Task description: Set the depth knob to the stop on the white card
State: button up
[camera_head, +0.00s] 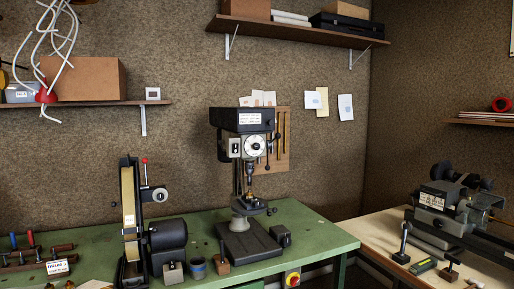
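A drill press (243,180) stands on the green bench against the back wall. A round dark-rimmed dial with a pale face (254,145) sits on the front of its head; it may be the depth knob, but its marks and setting are too small to read. A white card (250,117) with small unreadable print is on the dark top cover. Other pale cards hang on the wall, one white (345,107) and one cream (322,101). I cannot tell which card bears the stop. My gripper is not in view.
A belt sander (130,215) stands left of the press, with a small blue-grey cup (198,267) between them. A rack of handled tools (40,255) lies at far left. A dark machine (450,205) is on the right bench (375,228). Shelves (300,32) hang above.

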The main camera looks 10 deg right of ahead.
aim_at(256, 146)
jog(key=u, duration=0.15)
jog(key=i, duration=0.9)
jog(key=u, duration=0.25)
